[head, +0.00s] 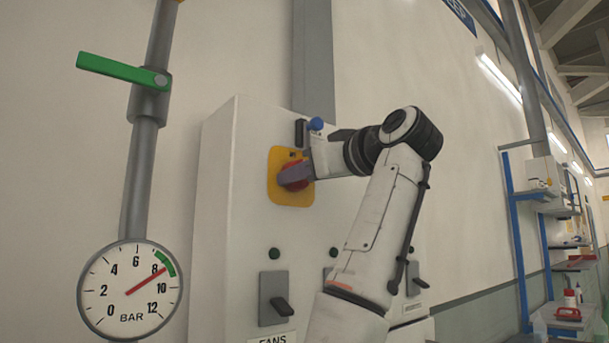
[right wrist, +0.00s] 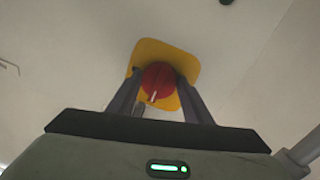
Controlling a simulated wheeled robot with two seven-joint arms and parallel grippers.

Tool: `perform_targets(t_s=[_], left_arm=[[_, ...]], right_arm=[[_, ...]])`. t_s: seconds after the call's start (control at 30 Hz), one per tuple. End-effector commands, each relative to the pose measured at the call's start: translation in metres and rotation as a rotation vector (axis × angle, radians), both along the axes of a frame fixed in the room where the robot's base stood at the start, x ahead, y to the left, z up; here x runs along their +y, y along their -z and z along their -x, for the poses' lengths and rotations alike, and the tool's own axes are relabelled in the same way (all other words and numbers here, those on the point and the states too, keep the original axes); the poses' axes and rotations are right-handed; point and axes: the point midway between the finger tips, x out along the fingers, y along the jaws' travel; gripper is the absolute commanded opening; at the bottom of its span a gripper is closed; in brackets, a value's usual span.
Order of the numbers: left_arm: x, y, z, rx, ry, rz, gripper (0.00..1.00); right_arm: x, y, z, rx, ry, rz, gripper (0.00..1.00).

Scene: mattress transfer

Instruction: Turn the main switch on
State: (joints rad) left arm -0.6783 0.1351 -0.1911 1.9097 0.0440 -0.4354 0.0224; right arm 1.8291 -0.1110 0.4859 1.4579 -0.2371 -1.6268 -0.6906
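The main switch is a red rotary knob (right wrist: 158,80) with a small white mark on a yellow plate (head: 274,187) on the front of a pale cabinet. In the right wrist view, the white mark lies toward the gripper's palm. My right gripper (head: 303,172) is at the knob, with one grey finger on either side of it. The fingertips are very close to the knob's sides; whether they press on it I cannot tell. In the head view the fingers hide part of the knob. My left gripper is not in view.
A pipe with a green valve handle (head: 120,70) and a pressure gauge (head: 130,290) stands to the left. Shelves (head: 548,195) are far right.

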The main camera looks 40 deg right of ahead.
Motion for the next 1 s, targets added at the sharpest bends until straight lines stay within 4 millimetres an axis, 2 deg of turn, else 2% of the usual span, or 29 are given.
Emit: perform_targets(t_s=[0.37,1.0], left_arm=[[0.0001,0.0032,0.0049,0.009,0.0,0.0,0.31],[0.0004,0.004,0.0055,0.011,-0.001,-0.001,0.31]], right_arm=[[-0.0002,0.0002,0.0003,0.009,0.001,-0.093,0.23],[0.0006,-0.0023,0.0006,0.054,0.002,-0.657,0.23]])
